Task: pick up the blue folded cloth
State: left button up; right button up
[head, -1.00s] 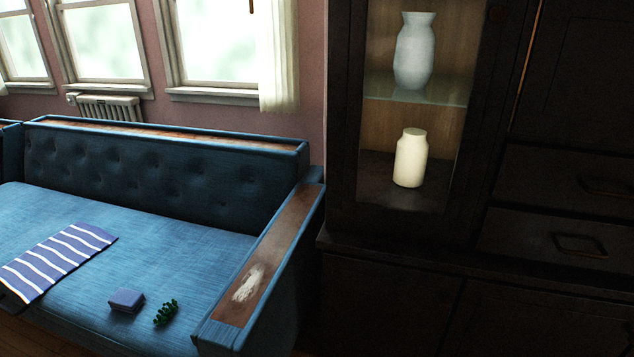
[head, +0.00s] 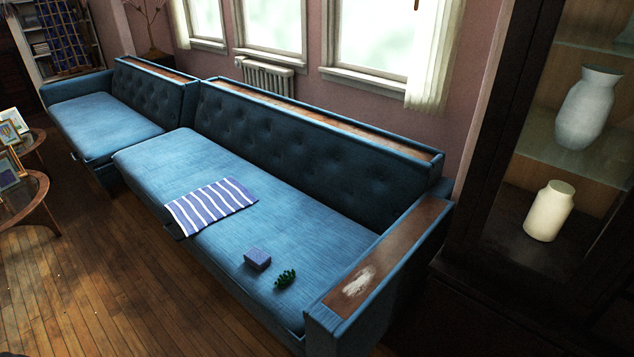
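The blue folded cloth (head: 257,259) looks like a small blue-purple block lying on the seat of the blue sofa (head: 150,165), near its front edge and right end. A dark green bumpy object (head: 285,278) lies just to its right, with a small gap between them. A blue and white striped cloth (head: 210,206) lies flat on the seat to the left and hangs slightly over the front edge. Neither of my grippers is in view.
The sofa's wooden armrest (head: 385,262) has a whitish patch. A dark glass cabinet with a white vase (head: 586,108) and a cream jar (head: 549,211) stands at right. Small round tables (head: 27,195) with picture frames stand at left. The wooden floor (head: 115,265) before the sofa is clear.

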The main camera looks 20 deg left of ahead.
aim_at(256, 256)
jog(key=u, duration=1.2)
